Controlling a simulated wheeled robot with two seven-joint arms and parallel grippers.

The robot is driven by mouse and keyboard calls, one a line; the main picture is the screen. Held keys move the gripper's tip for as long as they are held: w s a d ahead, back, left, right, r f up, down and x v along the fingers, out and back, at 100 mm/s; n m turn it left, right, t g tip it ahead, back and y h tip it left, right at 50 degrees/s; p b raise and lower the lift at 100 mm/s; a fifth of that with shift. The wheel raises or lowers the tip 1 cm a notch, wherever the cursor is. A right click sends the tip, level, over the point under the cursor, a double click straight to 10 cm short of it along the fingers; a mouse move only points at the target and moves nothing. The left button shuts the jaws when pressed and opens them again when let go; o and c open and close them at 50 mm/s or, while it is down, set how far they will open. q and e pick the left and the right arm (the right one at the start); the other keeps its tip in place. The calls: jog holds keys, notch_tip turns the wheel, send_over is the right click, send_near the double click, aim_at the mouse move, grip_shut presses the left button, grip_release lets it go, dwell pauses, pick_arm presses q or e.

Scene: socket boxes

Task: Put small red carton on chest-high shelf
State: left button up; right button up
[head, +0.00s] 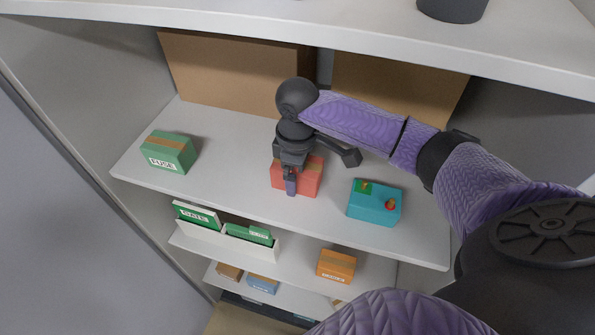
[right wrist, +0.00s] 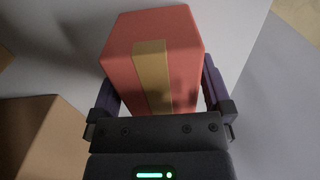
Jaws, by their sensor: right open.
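The small red carton (head: 308,178) stands on a white shelf (head: 235,187), between a green box and a teal box. It has a tan tape strip, clear in the right wrist view (right wrist: 187,60). My right gripper (head: 291,183) is at the carton, coming from above and behind in the head view, and hides part of it. In the right wrist view the open fingers (right wrist: 160,88) lie on both sides of the carton. Whether they touch it I cannot tell. My left gripper is not in view.
A green FUSE box (head: 168,152) stands to the left and a teal box (head: 374,203) to the right on the same shelf. Large brown boxes (head: 233,72) stand behind. Lower shelves hold a white tray (head: 200,231) with green cartons and an orange box (head: 336,265). Another shelf (head: 400,55) hangs above.

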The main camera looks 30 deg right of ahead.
notch_tip(320, 180, up, 7)
jog(key=shift+f, duration=0.1)
dwell(0.4)
